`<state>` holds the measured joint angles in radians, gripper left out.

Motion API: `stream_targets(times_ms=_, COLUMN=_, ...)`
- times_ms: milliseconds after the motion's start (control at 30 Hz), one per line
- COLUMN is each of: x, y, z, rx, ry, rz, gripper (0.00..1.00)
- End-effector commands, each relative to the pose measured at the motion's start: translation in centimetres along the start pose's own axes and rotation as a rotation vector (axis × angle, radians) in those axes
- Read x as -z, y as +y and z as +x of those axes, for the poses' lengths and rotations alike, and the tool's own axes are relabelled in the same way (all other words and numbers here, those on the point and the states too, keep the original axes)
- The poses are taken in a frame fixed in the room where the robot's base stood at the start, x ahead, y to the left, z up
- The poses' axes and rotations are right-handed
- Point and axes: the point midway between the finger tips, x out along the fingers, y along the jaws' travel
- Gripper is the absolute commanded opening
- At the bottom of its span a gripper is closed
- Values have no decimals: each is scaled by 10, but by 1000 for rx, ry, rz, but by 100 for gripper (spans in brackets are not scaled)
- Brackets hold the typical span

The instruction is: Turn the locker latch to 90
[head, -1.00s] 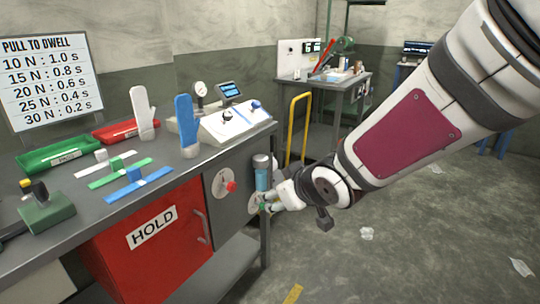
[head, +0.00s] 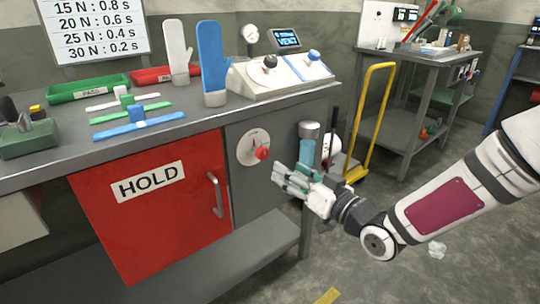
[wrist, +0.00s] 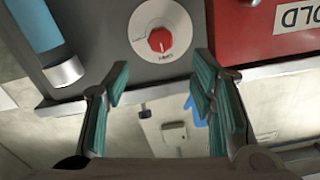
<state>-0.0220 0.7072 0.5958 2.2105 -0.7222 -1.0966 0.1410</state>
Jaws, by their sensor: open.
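The locker latch is a red knob (head: 262,153) on a round white dial (head: 247,147), set in the grey panel right of the red HOLD door (head: 150,195). In the wrist view the red knob (wrist: 160,39) shows upside down near the top, beyond and between my fingers. My gripper (head: 283,180) is to the right of the dial and slightly below it in the head view. Its teal-padded fingers are apart and empty; they also show in the wrist view (wrist: 160,92). The gripper does not touch the knob.
A blue-and-grey cylinder (head: 308,145) stands close behind my gripper, right of the locker panel. A yellow trolley frame (head: 372,125) is farther right. The bench top (head: 60,163) overhangs the locker and holds gloves, trays and a console.

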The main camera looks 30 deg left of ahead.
Motion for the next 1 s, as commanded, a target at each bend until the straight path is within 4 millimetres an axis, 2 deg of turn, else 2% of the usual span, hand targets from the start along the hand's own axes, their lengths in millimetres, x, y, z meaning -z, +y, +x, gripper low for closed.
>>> stream_targets(times_ms=300, x=-2, y=0, z=63, rx=1, ry=0, rz=0, gripper=51)
stream_targets(times_ms=500, x=-2, y=0, z=95, rx=0, ry=-1, rz=0, gripper=51)
stream_targets(times_ms=700, x=-2, y=0, z=111, rx=-1, ry=-2, rz=0, gripper=51)
stream_targets(times_ms=1000, x=-1, y=1, z=113, rx=-2, ry=-2, rz=1, gripper=51)
